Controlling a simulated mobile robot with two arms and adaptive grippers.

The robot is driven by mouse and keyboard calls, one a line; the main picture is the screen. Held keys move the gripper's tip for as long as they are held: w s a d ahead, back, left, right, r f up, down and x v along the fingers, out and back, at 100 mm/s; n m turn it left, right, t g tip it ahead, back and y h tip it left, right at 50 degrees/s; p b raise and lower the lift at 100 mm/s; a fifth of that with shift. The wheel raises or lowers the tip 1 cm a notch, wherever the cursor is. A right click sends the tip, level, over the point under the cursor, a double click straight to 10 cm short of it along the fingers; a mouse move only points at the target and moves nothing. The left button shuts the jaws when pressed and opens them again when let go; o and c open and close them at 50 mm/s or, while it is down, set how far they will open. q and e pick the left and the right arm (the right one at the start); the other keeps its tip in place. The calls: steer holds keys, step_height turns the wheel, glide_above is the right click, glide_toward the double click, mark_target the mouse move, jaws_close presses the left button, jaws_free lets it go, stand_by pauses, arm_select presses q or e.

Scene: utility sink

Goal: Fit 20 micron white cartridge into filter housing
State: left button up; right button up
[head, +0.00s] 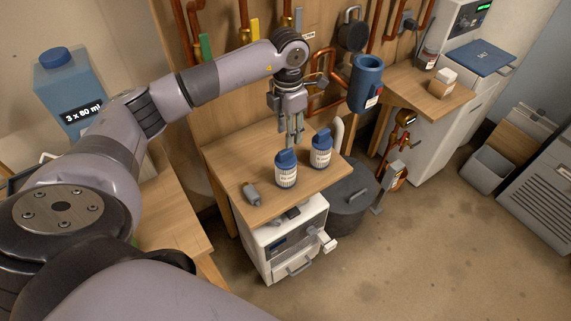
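Two white ribbed cartridges with blue caps stand upright on a wooden bench: the left cartridge (286,176) is nearer the front, the right cartridge (321,154) is a little farther back. Their labels are too small to read, so I cannot tell which is 20 micron. A blue cylinder (366,85), which looks like the filter housing, is on the pipework at the back. My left gripper (295,140) points down just above and behind the left cartridge's cap, seemingly holding nothing. Its fingers are too small to judge their spread. My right gripper is out of view.
The wooden bench (228,165) carries a small grey object (252,194). A white drawer unit (283,245) and dark round bin (350,195) stand below. Copper pipes (182,35) line the back wall. A second bench (412,95) holds a jar (426,60) and a small box (442,83).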

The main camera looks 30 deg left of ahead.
mark_target(286, 150)
arm_select(q)
step_height(286, 150, down, 2)
steer(key=shift+f, duration=0.25)
steer(key=shift+s+f+p, duration=0.1)
steer(key=shift+f+p, duration=0.2)
steer(key=shift+p, duration=0.25)
steer(key=f+p, duration=0.2)
steer(key=f, duration=0.1)
steer(key=shift+s+a+f, duration=0.1)
steer(key=shift+s+f, duration=0.1)
steer(key=shift+f, duration=0.65)
jaws_close()
steer(key=shift+r, duration=0.1)
